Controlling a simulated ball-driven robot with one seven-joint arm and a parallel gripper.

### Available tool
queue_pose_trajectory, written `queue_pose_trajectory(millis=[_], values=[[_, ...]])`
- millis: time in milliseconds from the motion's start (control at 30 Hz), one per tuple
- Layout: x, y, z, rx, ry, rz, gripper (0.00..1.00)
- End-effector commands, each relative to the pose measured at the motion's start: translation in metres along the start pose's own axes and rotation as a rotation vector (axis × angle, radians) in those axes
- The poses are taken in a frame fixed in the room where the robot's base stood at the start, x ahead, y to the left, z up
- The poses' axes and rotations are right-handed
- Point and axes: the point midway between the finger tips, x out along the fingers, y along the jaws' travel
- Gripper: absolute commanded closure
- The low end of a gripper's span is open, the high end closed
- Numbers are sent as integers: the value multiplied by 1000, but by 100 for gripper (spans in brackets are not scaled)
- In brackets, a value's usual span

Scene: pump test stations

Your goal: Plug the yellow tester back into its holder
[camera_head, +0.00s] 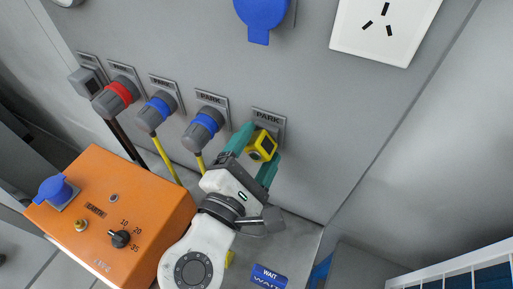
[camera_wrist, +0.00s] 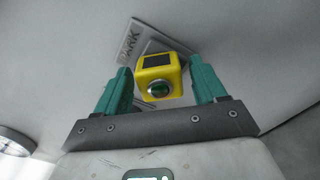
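The yellow tester (camera_head: 262,146), a small block with a dark panel, sits at the rightmost grey PARK holder (camera_head: 268,118) on the grey wall. I cannot tell how deeply it is seated. In the wrist view the tester (camera_wrist: 158,72) shows its dark panel and a round green part, with the PARK plate (camera_wrist: 150,40) behind it. My gripper (camera_head: 256,154) has its teal fingers spread on either side of the tester. In the wrist view a narrow gap shows between the tester and each finger of my gripper (camera_wrist: 160,88).
Left of the tester, a row of PARK holders carries grey plugs with blue rings (camera_head: 204,128) and one with a red ring (camera_head: 116,94). An orange box (camera_head: 110,215) with a knob stands lower left. A white socket (camera_head: 385,28) is upper right. A blue WAIT sign (camera_head: 268,275) lies below.

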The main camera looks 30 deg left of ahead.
Motion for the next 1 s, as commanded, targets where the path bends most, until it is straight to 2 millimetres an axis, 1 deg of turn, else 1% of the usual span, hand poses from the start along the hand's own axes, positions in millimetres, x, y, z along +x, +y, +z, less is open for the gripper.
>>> queue_pose_trajectory(millis=[33, 100, 333, 467, 567, 800, 900, 1000], values=[[0, 0, 0, 0, 0, 0, 25], [0, 0, 0, 0, 0, 0, 20], [-1, 0, 0, -1, 1, 0, 20], [-10, -1, -1, -1, 1, 0, 20], [-25, -1, -2, 0, 2, 1, 20], [-72, -1, -2, 0, 3, 2, 20], [-88, -1, -2, -1, 2, 1, 20], [-99, -1, -1, 0, 2, 1, 20]])
